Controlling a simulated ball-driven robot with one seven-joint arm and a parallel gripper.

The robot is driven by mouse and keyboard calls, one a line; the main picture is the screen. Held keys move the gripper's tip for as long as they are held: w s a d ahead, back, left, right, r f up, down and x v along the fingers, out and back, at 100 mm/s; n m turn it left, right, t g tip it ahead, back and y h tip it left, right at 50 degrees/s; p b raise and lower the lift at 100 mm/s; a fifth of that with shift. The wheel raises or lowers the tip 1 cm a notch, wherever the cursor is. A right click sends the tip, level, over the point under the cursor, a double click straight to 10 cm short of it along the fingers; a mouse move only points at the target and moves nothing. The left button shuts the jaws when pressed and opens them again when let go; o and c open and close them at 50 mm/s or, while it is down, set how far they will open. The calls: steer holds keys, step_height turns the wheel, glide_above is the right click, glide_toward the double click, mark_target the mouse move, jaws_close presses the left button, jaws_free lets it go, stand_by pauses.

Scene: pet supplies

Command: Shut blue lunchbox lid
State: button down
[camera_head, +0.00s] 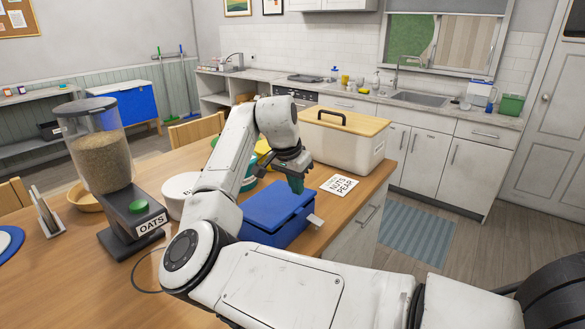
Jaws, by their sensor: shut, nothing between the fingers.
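The blue lunchbox (275,209) sits on the wooden counter near its front edge. Its broad blue top faces up and looks down or nearly down over the box; I cannot tell whether it is fully closed. A small pale tab (315,220) shows at its right side. My gripper (297,184) points down just above the lunchbox's far right corner, its dark teal fingertips together and empty. I cannot tell whether the fingertips touch the lid. My forearm hides part of the lunchbox's left and near side.
A cream bin with a wooden lid (345,122) stands behind my gripper. An oats dispenser (102,160) and a white round container (180,190) stand left.

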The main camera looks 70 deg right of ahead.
mark_target(301, 209)
steer(key=shift+s+f+p, duration=0.2)
steer(key=shift+f+p, duration=0.15)
steer(key=shift+f, duration=1.85)
steer(key=shift+s+f, duration=0.2)
steer(key=shift+f, duration=0.35)
steer(key=shift+s+f, duration=0.15)
steer(key=shift+f, duration=0.35)
